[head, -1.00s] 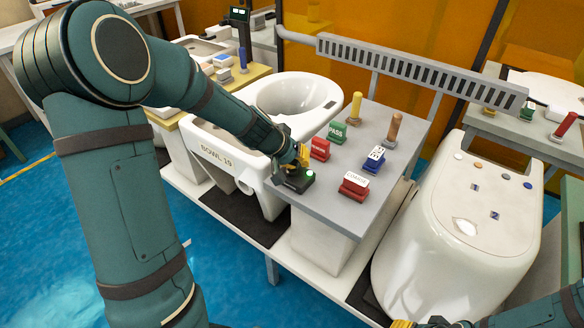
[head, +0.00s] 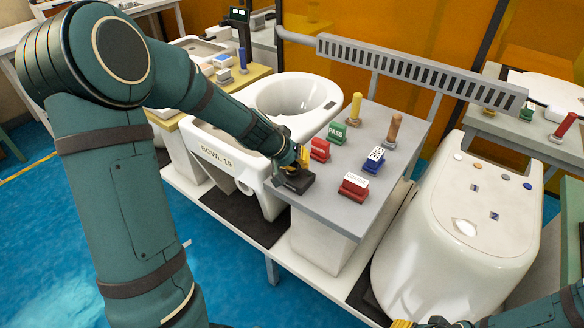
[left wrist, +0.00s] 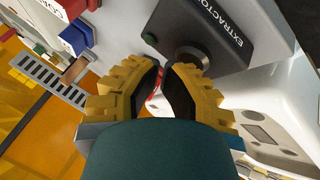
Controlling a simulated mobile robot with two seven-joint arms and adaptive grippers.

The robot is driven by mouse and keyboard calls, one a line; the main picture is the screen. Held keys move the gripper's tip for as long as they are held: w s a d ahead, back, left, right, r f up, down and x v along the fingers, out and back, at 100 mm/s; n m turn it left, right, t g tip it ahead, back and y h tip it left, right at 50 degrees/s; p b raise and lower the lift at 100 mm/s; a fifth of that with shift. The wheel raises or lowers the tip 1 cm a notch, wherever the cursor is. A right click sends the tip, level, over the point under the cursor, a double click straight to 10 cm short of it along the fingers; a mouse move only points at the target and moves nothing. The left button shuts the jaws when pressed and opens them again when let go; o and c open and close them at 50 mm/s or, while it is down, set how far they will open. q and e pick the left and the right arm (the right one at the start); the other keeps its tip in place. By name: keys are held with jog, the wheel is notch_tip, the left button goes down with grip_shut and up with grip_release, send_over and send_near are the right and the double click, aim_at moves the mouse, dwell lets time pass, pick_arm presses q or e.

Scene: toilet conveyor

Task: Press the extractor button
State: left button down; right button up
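The extractor box (head: 297,182) is a small dark box at the left front edge of the grey bench top. In the left wrist view the box (left wrist: 222,32) reads "EXTRACTOR" and has a round dark button (left wrist: 193,54) and a dark green lamp (left wrist: 150,38). My left gripper (head: 297,166) is right at the box, over its button side. In the left wrist view its yellow fingers (left wrist: 165,68) come together at the button's edge and hold nothing; they partly hide the button, so contact is unclear. My right gripper (head: 420,323) is cut off at the bottom edge.
The bench top (head: 330,205) also bears red stamps (head: 354,186), a green PASS stamp (head: 337,132), a blue stamp (head: 374,159) and upright handles (head: 392,130). The white bowl (head: 292,97) stands behind the gripper. A slotted rail (head: 420,72) runs above.

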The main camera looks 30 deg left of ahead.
aim_at(298, 170)
pick_arm(q)
jog(key=shift+r+p, duration=2.35)
jog(key=shift+r, duration=0.8)
jog(key=shift+f, duration=0.1)
